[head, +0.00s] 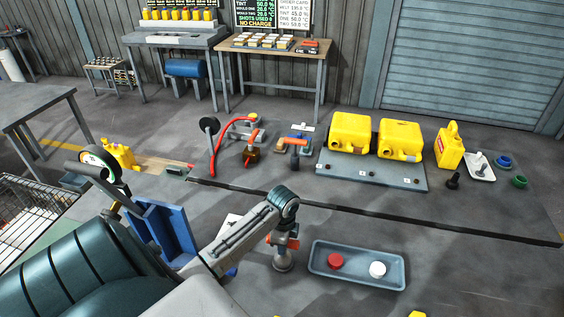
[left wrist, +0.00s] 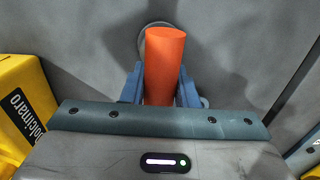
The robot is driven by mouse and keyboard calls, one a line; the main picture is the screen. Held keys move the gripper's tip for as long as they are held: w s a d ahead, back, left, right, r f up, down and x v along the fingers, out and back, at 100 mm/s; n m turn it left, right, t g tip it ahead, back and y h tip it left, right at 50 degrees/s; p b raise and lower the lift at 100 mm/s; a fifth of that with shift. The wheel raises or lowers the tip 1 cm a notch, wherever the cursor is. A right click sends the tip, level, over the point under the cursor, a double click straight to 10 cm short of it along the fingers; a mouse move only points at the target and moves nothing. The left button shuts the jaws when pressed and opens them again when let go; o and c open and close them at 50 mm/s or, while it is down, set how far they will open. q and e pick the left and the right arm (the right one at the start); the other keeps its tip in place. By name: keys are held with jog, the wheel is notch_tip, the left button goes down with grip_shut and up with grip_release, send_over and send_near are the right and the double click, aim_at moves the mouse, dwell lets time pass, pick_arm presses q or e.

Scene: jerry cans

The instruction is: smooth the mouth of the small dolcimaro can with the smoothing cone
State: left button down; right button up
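My left gripper (head: 284,240) points down in front of the dark bench mat. In the left wrist view its blue fingers (left wrist: 160,88) lie against both sides of an orange cylindrical handle (left wrist: 166,60). Below it in the head view is a grey rounded body (head: 283,262), which seems to be the smoothing cone; how it joins the handle is hidden. A yellow can (left wrist: 22,110) lettered "dolcimaro" shows at the left of the left wrist view. A smaller yellow can (head: 449,147) stands upright at the mat's right; its lettering is too small to read. My right gripper is not in view.
Two large yellow cans (head: 350,133) (head: 400,140) lie in a grey fixture (head: 370,177). A blue-grey tray (head: 357,283) with red and white caps is right of my gripper. A blue stand (head: 165,232) is left. Hose and tools crowd the mat's left side.

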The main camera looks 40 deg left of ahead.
pick_arm(q)
jog(key=shift+r+p, duration=0.7)
jog(key=shift+r, duration=2.8)
jog(key=shift+w, duration=0.15)
